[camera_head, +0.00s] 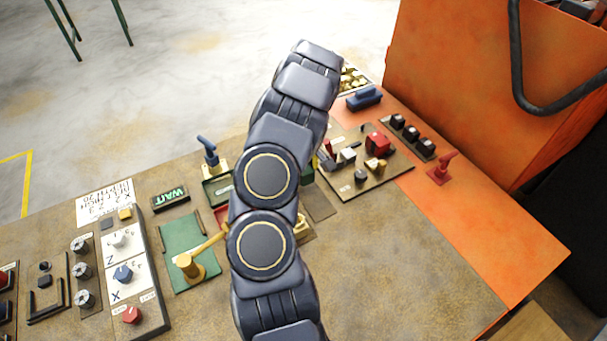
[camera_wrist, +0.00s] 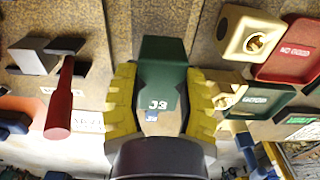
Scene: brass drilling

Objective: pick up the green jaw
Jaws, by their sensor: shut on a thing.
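The green jaw (camera_wrist: 160,72), a dark green block marked "J3", sits between the yellow fingers of my gripper (camera_wrist: 162,88) in the wrist view. One finger lies along each side of it and the gripper is shut on it. Whether the jaw touches the surface beneath cannot be told. In the head view my arm covers the gripper and most of the area around it.
In the wrist view, a red-handled part (camera_wrist: 60,100) is at left; a brass block (camera_wrist: 250,38), red tray (camera_wrist: 295,52) and green tray (camera_wrist: 262,100) are at right. In the head view, a knob panel (camera_head: 125,265) stands at left and an orange machine (camera_head: 480,90) at right. The bench front (camera_head: 400,270) is clear.

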